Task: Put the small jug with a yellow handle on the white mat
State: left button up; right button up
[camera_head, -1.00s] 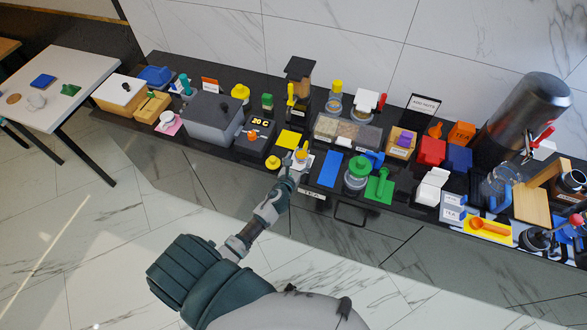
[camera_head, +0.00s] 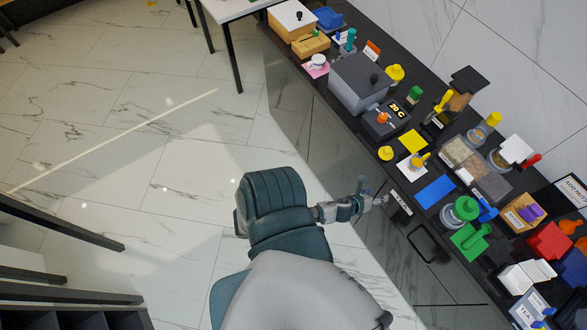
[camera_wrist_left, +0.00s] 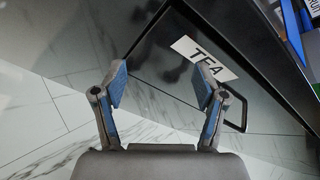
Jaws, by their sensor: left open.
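The small jug with a yellow handle (camera_head: 418,162) stands on the white mat (camera_head: 403,168) near the counter's front edge, in the head view. It looks upright, though small at this distance. A corner of the mat shows bare beside it. My left gripper (camera_head: 383,200) is off the counter's front edge, apart from the jug and the mat. In the left wrist view my left gripper (camera_wrist_left: 160,85) is open, with nothing between its fingers. The jug cannot be made out in that view. My right gripper is not in view.
A yellow mat (camera_head: 410,140), a yellow lidded thing (camera_head: 386,153) and a blue mat (camera_head: 435,191) lie around the white mat. A grey box (camera_head: 357,84) stands farther left. A TEA label (camera_wrist_left: 205,58) is on the dark counter front.

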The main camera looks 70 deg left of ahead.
pick_arm(q)
jog(key=s+d+f+n+g+h, duration=0.1)
jog(key=s+d+f+n+g, duration=0.15)
jog(key=s+f+n, duration=0.65)
jog(key=s+d+f+n+g+h, duration=0.15)
jog(key=s+f+n+g, duration=0.25)
jog(key=s+f, duration=0.85)
jog(key=s+d+f+n+g, duration=0.2)
jog(key=s+f+n, duration=0.2)
jog(key=s, duration=0.5)
jog(key=s+d+f+n+g, duration=0.2)
jog(key=s+f+n, duration=0.2)
jog(key=s+n, duration=0.3)
jog(key=shift+s+f, duration=0.4)
jog(key=shift+s, duration=0.55)
jog(key=shift+g, duration=0.25)
